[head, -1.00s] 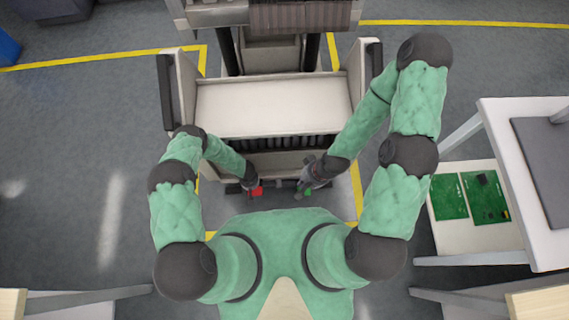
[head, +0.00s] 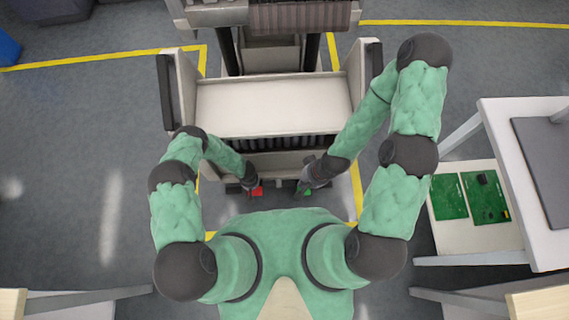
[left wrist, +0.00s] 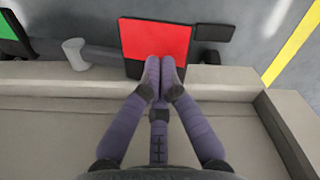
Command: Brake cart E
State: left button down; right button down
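The cart (head: 270,108), a pale feeder trolley with black side handles, stands in front of me. Low on its near side are a red pedal (head: 257,190) and a green pedal (head: 307,192). My left gripper (head: 252,184) is at the red pedal. In the left wrist view its fingertips (left wrist: 160,62) are together with nothing between them, over the near edge of the red pedal (left wrist: 155,38); I cannot tell whether they press it. My right gripper (head: 303,186) is beside the green pedal, its fingers too small to read. The green pedal (left wrist: 8,25) also shows at the left wrist view's edge.
Yellow floor lines (head: 357,190) frame the cart's bay. A grey stub (left wrist: 75,50) stands between the pedals. A white table (head: 515,180) and a shelf with green circuit boards (head: 450,197) are at the right.

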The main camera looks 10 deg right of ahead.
pick_arm(q)
jog(key=shift+f, duration=0.15)
dwell(0.3)
jog(key=shift+f, duration=2.95)
jog(key=shift+r+p, duration=2.75)
jog(key=shift+r, duration=2.35)
